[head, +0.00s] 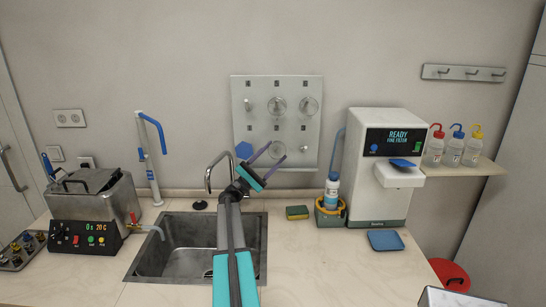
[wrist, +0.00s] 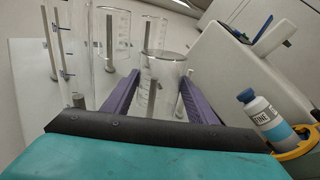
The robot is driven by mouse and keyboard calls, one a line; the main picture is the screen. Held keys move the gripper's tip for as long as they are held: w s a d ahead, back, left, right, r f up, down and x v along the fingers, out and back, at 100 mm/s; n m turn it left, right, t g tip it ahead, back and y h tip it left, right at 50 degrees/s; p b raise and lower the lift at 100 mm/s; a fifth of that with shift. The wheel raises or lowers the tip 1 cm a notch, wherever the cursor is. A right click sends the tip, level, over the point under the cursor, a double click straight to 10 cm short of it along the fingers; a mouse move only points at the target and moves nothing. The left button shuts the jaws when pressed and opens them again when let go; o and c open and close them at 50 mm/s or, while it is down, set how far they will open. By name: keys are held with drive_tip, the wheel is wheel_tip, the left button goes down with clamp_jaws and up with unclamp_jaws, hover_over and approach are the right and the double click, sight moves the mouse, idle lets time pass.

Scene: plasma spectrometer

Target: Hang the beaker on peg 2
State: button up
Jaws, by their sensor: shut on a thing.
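The clear graduated beaker (wrist: 160,88) is between the purple fingers of my gripper (wrist: 158,90), which is shut on it. In the head view the beaker (head: 278,149) shows as a faint round outline between the fingertips of my gripper (head: 276,156), in front of the lower middle of the pegboard (head: 240,126). I cannot tell whether it touches a peg. Two clear round vessels hang at the upper middle (head: 279,106) and upper right (head: 308,106). A bare peg (head: 248,105) is at upper left, another (head: 303,148) at lower right. The small labels are unreadable.
A blue hexagonal item (head: 244,150) is at the board's lower left. The faucet (head: 208,178) rises left of my arm behind the sink (head: 165,250). The white water dispenser (head: 385,150) and a bottle (head: 332,190) in a caddy stand close on the right.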

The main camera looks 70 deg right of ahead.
drive_tip(key=shift+w+d+f+b, duration=0.25)
drive_tip(key=shift+d+f+b, duration=0.15)
drive_tip(key=shift+d, duration=0.2)
drive_tip(key=shift+w+d+f+b, duration=0.25)
drive_tip(key=shift+d+b, duration=0.15)
drive_tip(key=shift+d, duration=0.15)
drive_tip(key=o, duration=1.3)
drive_tip(key=shift+c, duration=0.2)
drive_tip(key=shift+f, duration=0.1)
drive_tip(key=b+v, duration=0.5)
drive_tip(key=v, duration=0.8)
drive_tip(key=shift+w+a, duration=0.2)
drive_tip(key=shift+a, duration=0.05)
drive_tip(key=shift+f+t, duration=0.1)
drive_tip(key=shift+t, duration=0.2)
